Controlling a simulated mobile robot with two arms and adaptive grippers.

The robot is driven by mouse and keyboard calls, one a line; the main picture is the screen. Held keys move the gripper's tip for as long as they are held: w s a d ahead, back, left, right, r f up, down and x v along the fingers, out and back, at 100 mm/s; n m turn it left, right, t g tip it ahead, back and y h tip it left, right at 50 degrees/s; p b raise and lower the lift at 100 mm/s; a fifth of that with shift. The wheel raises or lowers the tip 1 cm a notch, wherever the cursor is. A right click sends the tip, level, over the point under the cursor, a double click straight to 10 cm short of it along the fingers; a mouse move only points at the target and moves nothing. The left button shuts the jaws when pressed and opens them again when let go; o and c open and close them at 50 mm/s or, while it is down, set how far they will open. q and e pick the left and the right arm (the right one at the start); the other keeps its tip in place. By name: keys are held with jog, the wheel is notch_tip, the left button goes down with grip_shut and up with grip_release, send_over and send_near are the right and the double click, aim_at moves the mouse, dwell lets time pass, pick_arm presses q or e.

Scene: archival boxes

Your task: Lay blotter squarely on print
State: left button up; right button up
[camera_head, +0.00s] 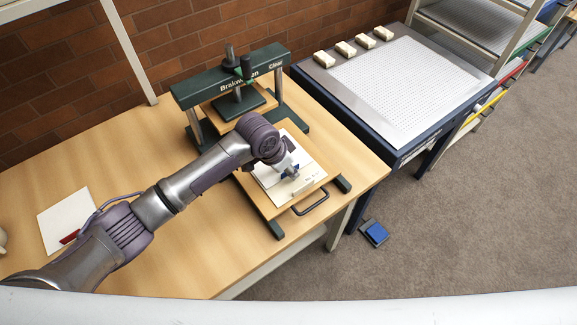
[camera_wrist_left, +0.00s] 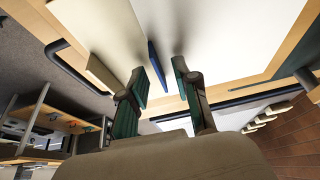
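A white sheet (camera_head: 312,168) lies on the wooden press tray; I cannot tell from its face whether it is the print, the blotter or both stacked. A blue tab (camera_wrist_left: 158,66) stands at the sheet and also shows in the head view (camera_head: 295,170). My left gripper (camera_head: 291,175) is low over the tray. In the left wrist view its fingers (camera_wrist_left: 160,76) are apart, with the blue tab between or just beyond them and no clear contact. Another white sheet with a red tab (camera_head: 68,213) lies at the table's left. My right gripper is not in view.
The green press (camera_head: 228,82) stands behind the tray (camera_head: 262,200), which has a dark front handle (camera_head: 311,203). A cream block (camera_head: 302,186) sits by the tray's front. A perforated table (camera_head: 410,85) with several cream blocks stands right. The table's middle left is clear.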

pick_arm(q)
jog(key=shift+r, duration=0.1)
jog(key=shift+a+r, duration=0.1)
jog(key=shift+r, duration=0.15)
jog(key=v, duration=1.1)
jog(key=shift+a+r+b, duration=0.15)
jog(key=shift+r+b, duration=0.1)
jog(key=shift+b, duration=0.2)
jog(key=shift+s, duration=0.1)
